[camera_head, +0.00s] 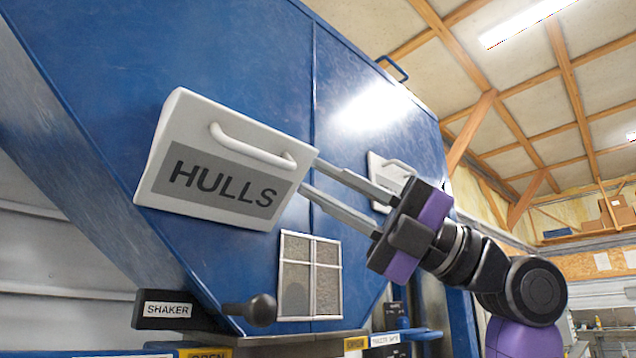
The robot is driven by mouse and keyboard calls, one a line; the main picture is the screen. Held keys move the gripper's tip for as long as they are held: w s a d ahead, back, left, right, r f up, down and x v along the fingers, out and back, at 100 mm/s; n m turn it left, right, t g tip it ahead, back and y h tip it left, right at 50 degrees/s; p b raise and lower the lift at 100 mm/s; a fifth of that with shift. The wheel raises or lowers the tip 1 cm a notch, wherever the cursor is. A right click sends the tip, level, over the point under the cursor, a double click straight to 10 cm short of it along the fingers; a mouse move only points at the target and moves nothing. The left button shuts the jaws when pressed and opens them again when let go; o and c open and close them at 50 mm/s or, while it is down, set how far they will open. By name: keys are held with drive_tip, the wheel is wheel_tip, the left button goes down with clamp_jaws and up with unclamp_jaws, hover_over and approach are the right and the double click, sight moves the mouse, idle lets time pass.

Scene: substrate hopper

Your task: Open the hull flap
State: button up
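The hull flap (172,141) is a thick pale panel on the blue hopper face, left of centre in the head view. It has a dark HULLS label (222,187) and a white bar handle (252,147) across its upper part. It looks flat against the hopper; I cannot tell whether there is a small gap behind it. My gripper (309,177) comes in from the right with its two long grey fingers apart. The fingertips are by the flap's right edge, near the handle's right end. Nothing shows between the fingers. Whether the tips touch the flap is unclear.
The blue hopper (240,60) fills the left and middle. A second pale flap with a handle (396,168) is behind my gripper. Below are a gridded window (310,275), a black knob (262,309) and a SHAKER box (167,310). Shelves with boxes (614,211) stand far right.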

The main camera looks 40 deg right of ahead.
drive_tip(key=w+f+b+v, duration=0.1)
drive_tip(key=b+v, duration=0.2)
drive_tip(key=v, duration=0.3)
drive_tip(key=shift+d+f+b, duration=0.2)
drive_tip(key=shift+d+b, duration=0.1)
drive_tip(key=shift+b, duration=0.1)
drive_tip(key=shift+s, duration=0.1)
idle(0.4)
